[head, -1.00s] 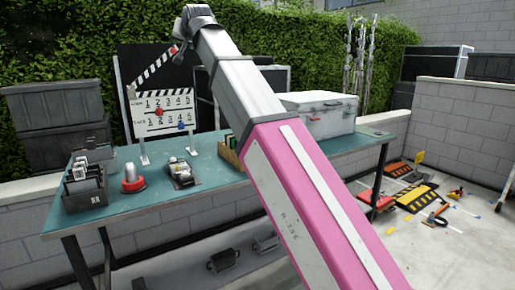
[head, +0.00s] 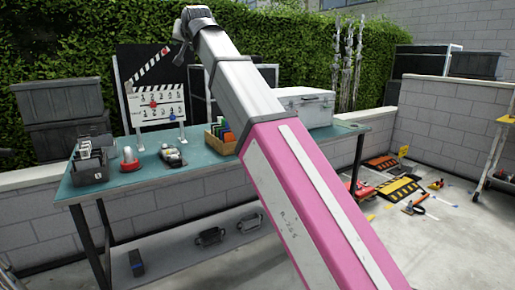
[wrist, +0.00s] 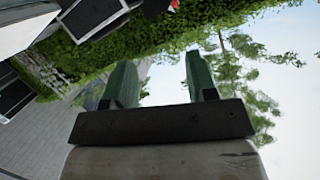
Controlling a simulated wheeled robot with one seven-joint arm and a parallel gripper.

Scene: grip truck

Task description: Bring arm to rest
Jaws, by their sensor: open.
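My arm, pink and grey, stretches up across the middle of the head view. Its far end is by the clapperboard, and the gripper fingers there are too small or hidden to make out. In the wrist view my gripper (wrist: 155,85) shows two green fingers set apart with nothing between them. Hedge, sky and trees show beyond the fingers. The wrist view is tilted.
A teal table (head: 195,178) holds a clapperboard (head: 157,107), a dark bin (head: 88,165), a red-based item (head: 129,158), a small tray (head: 173,156), a wooden file box (head: 221,138) and a white case (head: 305,106). Ramps (head: 398,189) and tools lie on the floor at right.

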